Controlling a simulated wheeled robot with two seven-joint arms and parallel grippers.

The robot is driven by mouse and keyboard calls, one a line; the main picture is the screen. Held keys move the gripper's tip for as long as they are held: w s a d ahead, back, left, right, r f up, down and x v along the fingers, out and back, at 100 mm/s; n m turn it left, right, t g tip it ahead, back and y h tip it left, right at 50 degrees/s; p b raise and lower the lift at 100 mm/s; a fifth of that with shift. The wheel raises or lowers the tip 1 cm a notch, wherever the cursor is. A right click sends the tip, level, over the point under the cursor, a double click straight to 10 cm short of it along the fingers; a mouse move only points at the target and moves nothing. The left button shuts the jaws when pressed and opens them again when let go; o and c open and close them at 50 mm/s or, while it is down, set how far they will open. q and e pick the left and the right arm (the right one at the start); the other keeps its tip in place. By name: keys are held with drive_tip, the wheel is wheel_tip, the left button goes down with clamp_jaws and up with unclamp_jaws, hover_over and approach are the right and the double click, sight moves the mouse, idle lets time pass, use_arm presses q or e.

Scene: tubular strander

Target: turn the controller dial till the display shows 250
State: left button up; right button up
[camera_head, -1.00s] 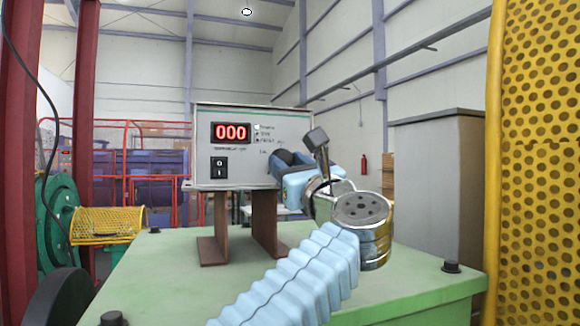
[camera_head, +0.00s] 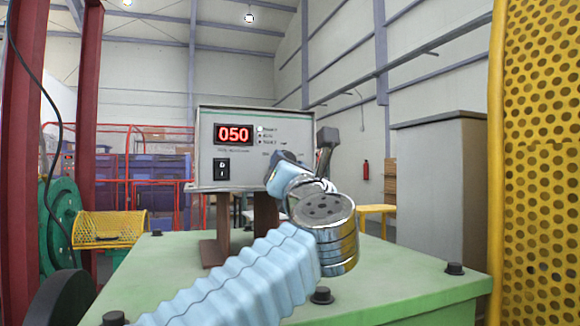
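The controller (camera_head: 255,128) is a grey box facing me. Its red display (camera_head: 233,134) reads 050. A black rocker switch (camera_head: 222,169) sits below the display. The dial is hidden behind my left gripper (camera_head: 284,160) and wrist, at the lower right of the front panel. My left arm reaches in from the bottom left, with the gripper end at the panel. Its fingertips are hidden, so I cannot tell whether they are open or shut, or whether they grip the dial. My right gripper is not in view.
The controller stands on brown supports (camera_head: 217,235) on a green table (camera_head: 170,270) with dark bolts. A grey cabinet (camera_head: 437,190) stands to the right, beside a yellow perforated guard (camera_head: 540,180). A green wheel (camera_head: 62,220) and a yellow mesh guard (camera_head: 108,228) are at left.

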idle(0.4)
use_arm(q)
drive_tip(key=o, duration=1)
drive_tip(key=shift+o, duration=0.2)
drive_tip(key=b+v, duration=0.5)
drive_tip(key=v, duration=0.8)
drive_tip(key=shift+s, duration=0.4)
drive_tip(key=shift+f, duration=0.1)
